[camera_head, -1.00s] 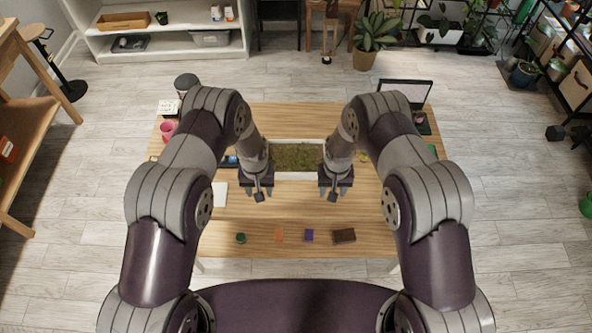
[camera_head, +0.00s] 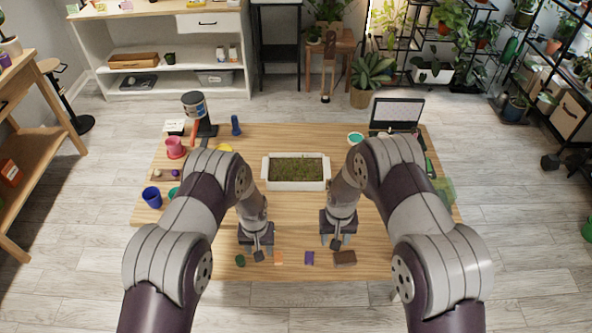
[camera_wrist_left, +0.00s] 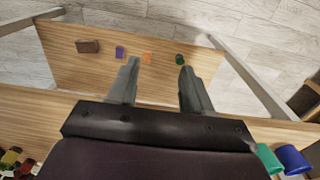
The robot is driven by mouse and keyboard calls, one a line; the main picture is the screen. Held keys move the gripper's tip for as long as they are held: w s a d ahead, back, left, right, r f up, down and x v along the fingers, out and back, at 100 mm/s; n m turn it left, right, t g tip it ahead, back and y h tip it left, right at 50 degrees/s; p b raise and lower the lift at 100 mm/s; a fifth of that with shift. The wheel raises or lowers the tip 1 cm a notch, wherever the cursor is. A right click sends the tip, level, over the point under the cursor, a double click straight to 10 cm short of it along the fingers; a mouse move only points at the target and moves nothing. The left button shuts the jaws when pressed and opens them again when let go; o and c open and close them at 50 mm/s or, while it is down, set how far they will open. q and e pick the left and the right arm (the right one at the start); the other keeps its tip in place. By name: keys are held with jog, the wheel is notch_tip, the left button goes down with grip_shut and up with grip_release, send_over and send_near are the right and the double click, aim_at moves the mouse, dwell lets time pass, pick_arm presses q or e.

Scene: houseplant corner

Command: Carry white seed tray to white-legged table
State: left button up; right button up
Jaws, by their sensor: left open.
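The white seed tray (camera_head: 296,186), filled with green-brown growth, rests flat and level on the wooden-topped table (camera_head: 297,223), near its middle. The table's legs look pale in the left wrist view (camera_wrist_left: 262,82). My left gripper (camera_head: 256,248) is open and empty over the near part of the table, nearer to me than the tray. It also shows in the left wrist view (camera_wrist_left: 158,68), fingers apart. My right gripper (camera_head: 338,240) is at a similar height to its right, fingers apart, with nothing seen between them. Both are clear of the tray.
Small blocks, including a purple one (camera_head: 309,258) and a brown one (camera_head: 345,258), lie along the near edge. A laptop (camera_head: 397,113) stands at the back right. A blue cup (camera_head: 152,197) and a pink pot (camera_head: 175,148) stand at the left. Shelves and plants line the back.

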notch_tip(320, 180, up, 8)
jog(key=shift+s+f, duration=0.2)
jog(key=shift+s, duration=0.05)
